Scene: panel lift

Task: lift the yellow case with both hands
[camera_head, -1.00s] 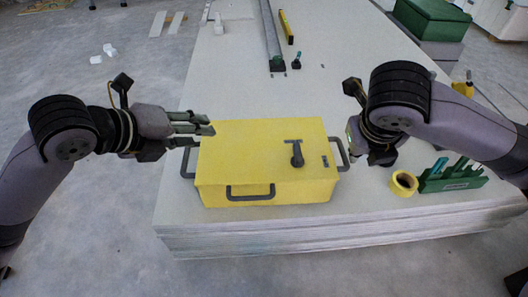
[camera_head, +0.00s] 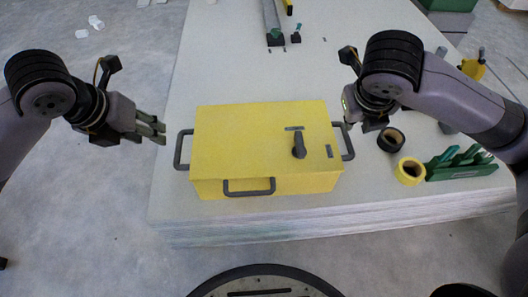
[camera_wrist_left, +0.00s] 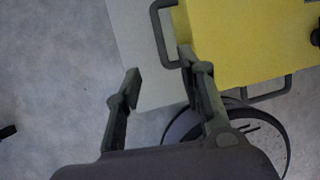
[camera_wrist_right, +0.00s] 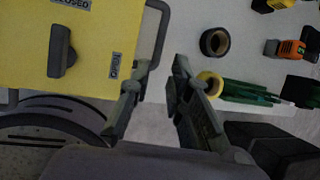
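The yellow case (camera_head: 262,140) lies flat on the pale panel stack, a black latch lever (camera_head: 298,146) on its lid. A dark handle loop stands at its left end (camera_head: 183,150), another at its right end (camera_head: 345,141) and one on its near side (camera_head: 249,187). My left gripper (camera_head: 158,130) is left of the left handle, apart from it; its fingers are spread and empty in the left wrist view (camera_wrist_left: 160,64). My right gripper (camera_head: 349,115) is close to the right handle; its fingers are apart in the right wrist view (camera_wrist_right: 159,70), the handle just ahead of them. Contact is not clear.
A black tape roll (camera_head: 390,140), a yellow tape roll (camera_head: 410,172) and a green tool rack (camera_head: 461,165) sit right of the case. A long grey bar (camera_head: 272,18) lies at the back. The panel stack's (camera_head: 300,222) near edge is in front of the case.

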